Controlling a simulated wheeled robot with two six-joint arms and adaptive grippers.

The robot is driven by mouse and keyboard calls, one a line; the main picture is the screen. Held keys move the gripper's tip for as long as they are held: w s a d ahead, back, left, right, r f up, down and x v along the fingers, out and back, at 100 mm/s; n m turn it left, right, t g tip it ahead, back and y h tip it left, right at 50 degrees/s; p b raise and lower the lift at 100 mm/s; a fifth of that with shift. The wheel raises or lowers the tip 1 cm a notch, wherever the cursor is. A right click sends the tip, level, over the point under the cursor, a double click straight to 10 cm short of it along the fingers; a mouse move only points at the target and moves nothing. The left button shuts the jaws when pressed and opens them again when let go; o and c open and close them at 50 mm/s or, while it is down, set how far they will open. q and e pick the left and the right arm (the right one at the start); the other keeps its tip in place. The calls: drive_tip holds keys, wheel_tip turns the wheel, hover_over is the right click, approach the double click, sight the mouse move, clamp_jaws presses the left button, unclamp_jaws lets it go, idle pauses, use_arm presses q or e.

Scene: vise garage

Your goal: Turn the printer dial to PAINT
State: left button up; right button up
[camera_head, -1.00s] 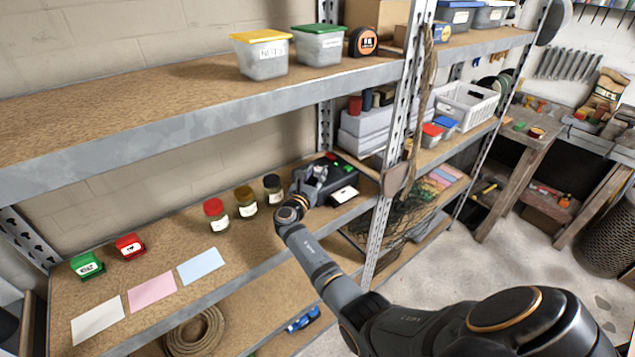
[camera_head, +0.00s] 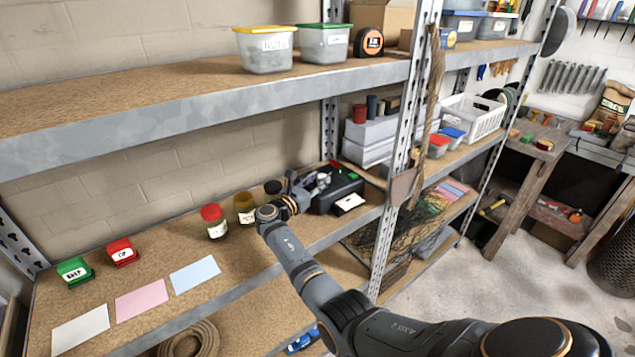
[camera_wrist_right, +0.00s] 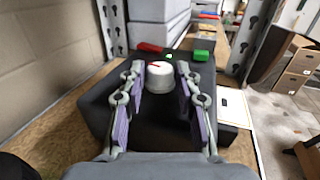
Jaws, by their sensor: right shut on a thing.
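The printer is a black box on the middle shelf in the head view (camera_head: 322,205), and its dark top fills the middle of the right wrist view (camera_wrist_right: 160,118). Its dial (camera_wrist_right: 160,74) is a white round knob with a red mark on top, toward the upper left. My right gripper (camera_wrist_right: 160,82) is shut on the dial, one finger at each side; in the head view it reaches in from the left over the printer (camera_head: 312,183). A red piece (camera_wrist_right: 150,47) and a green piece (camera_wrist_right: 202,55) lie beyond the dial. No PAINT lettering is readable. My left gripper is out of view.
A white card (camera_head: 350,202) is at the printer's front. A metal shelf post (camera_head: 402,150) rises to the right. The upper shelf (camera_head: 200,110) overhangs.

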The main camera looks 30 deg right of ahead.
drive_tip(key=o, duration=1.1)
drive_tip(key=shift+o, duration=0.2)
drive_tip(key=v, duration=0.7)
drive_tip(key=shift+s+a, duration=0.1)
drive_tip(key=shift+a, duration=0.15)
